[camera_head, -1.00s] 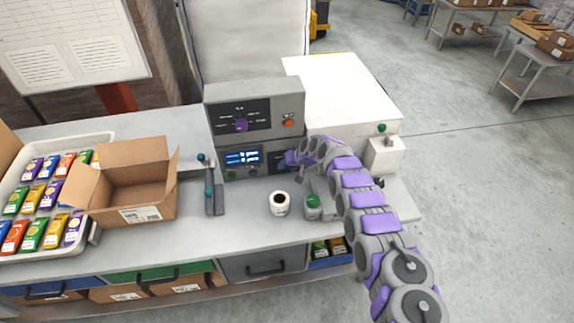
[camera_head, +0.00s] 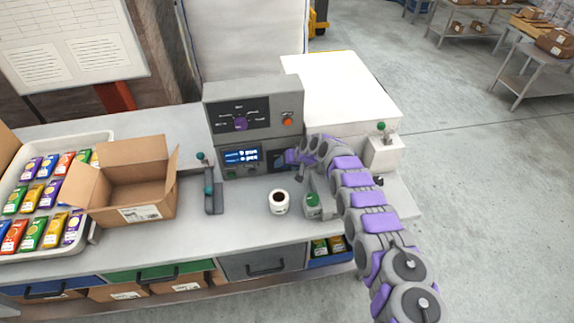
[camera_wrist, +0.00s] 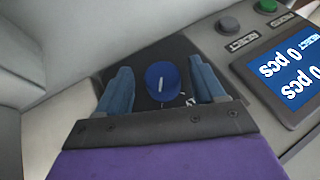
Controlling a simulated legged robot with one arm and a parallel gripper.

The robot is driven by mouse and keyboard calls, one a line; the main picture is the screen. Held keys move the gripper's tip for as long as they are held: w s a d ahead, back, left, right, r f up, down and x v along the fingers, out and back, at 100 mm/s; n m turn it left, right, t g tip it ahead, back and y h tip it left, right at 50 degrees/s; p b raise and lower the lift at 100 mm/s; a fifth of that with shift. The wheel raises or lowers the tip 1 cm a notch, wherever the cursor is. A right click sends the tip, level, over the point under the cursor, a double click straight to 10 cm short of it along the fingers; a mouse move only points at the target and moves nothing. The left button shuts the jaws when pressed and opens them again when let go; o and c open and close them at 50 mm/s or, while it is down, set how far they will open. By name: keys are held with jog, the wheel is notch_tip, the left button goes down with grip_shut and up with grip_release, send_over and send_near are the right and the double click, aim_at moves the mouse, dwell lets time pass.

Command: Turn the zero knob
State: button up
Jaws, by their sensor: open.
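A round blue knob (camera_wrist: 162,82) with a white pointer line sits on a black plate in the wrist view. My gripper (camera_wrist: 163,86) is open, with one finger to each side of the knob and a gap on both sides. I cannot tell how far the fingertips reach along the knob. The marks by the knob are mostly hidden. In the head view my gripper (camera_head: 290,157) is at the right of the weigher's lower panel, in front of a black plate (camera_head: 272,161); the arm hides part of this area.
The display (camera_head: 241,157) reads 0 pcs on both lines. The upper panel has a purple knob (camera_head: 240,124) and a red button (camera_head: 288,121). An open carton (camera_head: 150,180) is at left.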

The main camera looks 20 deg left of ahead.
jog(key=p+v, duration=0.1)
jog(key=v, duration=1.6)
jog(key=shift+w+d, duration=0.15)
